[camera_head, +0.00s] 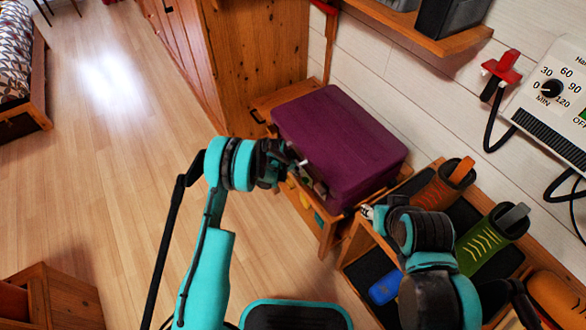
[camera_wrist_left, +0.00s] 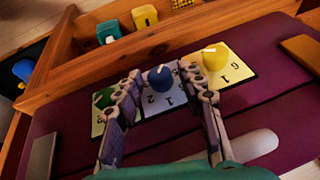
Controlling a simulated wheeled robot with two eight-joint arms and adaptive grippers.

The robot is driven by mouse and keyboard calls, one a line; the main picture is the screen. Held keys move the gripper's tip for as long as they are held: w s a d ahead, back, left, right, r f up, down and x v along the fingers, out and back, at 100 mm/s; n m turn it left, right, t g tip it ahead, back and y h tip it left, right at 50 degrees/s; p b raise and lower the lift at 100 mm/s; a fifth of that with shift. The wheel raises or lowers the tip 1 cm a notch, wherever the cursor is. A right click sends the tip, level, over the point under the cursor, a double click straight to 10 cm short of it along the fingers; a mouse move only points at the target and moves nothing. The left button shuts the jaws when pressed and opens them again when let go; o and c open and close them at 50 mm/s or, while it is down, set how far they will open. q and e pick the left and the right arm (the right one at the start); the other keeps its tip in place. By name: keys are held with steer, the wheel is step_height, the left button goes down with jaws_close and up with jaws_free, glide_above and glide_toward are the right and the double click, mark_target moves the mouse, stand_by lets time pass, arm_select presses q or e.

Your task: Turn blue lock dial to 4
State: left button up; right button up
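A purple case (camera_head: 335,140) stands on a small wooden stand. In the left wrist view its side (camera_wrist_left: 275,100) carries three dials on pale numbered plates: green (camera_wrist_left: 104,98), blue (camera_wrist_left: 160,78) and yellow (camera_wrist_left: 215,57). The blue dial has a white pointer mark; the digits 1 and 2 show below it, the rest of its plate is partly hidden. My left gripper (camera_wrist_left: 161,84) is open, with one finger on each side of the blue dial; I cannot tell if they touch it. In the head view my right gripper (camera_head: 372,213) is beside the shoe rack, its fingers mostly hidden.
The shoe rack (camera_head: 350,268) holds an orange-brown boot (camera_head: 440,190), a green boot (camera_head: 490,240) and a blue item (camera_head: 384,288). A wall heater (camera_head: 555,95) and a shelf (camera_head: 430,35) are at the upper right. The wooden floor (camera_head: 110,150) at left is clear.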

arm_select(q)
jaws_close()
steer(key=shift+w+a+n+g+h, duration=0.1)
steer(key=shift+w+n+g+h, duration=0.1)
steer(key=shift+g+h, duration=0.55)
steer(key=shift+w+a+n+g+h, duration=0.1)
steer(key=shift+n+g+h, duration=0.1)
steer(key=shift+g+h, duration=0.5)
steer(key=shift+y, duration=0.25)
steer(key=shift+o, duration=2.1)
jaws_free()
steer(key=v, duration=1.2)
steer(key=shift+w, duration=0.1)
